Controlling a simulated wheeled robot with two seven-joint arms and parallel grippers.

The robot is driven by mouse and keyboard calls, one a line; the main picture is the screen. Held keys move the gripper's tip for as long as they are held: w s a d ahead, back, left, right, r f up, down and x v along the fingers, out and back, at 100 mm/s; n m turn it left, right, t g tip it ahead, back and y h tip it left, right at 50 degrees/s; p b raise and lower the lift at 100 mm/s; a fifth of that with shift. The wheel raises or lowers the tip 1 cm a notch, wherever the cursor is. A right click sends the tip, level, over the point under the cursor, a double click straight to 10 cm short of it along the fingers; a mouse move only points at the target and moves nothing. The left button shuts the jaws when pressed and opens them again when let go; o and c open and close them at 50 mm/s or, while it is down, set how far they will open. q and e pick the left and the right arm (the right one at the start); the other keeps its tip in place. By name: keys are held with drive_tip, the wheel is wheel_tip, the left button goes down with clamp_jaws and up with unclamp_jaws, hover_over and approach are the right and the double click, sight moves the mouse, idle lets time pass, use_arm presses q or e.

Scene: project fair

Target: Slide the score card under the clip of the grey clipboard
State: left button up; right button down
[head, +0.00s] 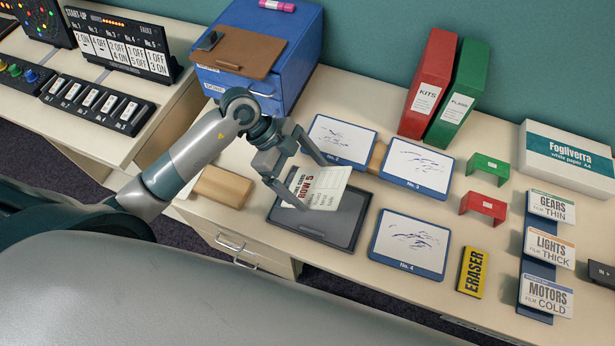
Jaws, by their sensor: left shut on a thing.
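The score card (325,196), white with a red line and the text "ROW 5", is held tilted over the grey clipboard (348,228). My left gripper (303,177) is shut on the card at its upper left edge. The dark grey clipboard lies flat on the desk beneath, and the card covers part of it. I cannot make out the clipboard's clip; the card and gripper hide that upper area. I cannot tell whether the card touches the board. My right gripper is not in view.
Whiteboards No. 2 (341,139), No. 3 (416,167) and No. 4 (409,243) lie close around the clipboard. A wooden block (221,187) lies to the left. A brown clipboard (240,52) lies on the blue cabinet (300,65). A yellow eraser (472,272) lies right.

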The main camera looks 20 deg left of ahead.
sight(308, 187)
use_arm(q)
drive_tip(key=shift+f+b, duration=1.85)
drive_tip(key=shift+b, duration=0.05)
drive_tip(key=shift+f+b, duration=0.5)
drive_tip(key=shift+f, duration=0.75)
drive_tip(key=o, duration=0.7)
drive_tip(key=b+v, duration=0.3)
drive_tip(key=v, duration=1.4)
drive_tip(key=shift+a+r, duration=0.1)
drive_tip(key=shift+a, duration=0.05)
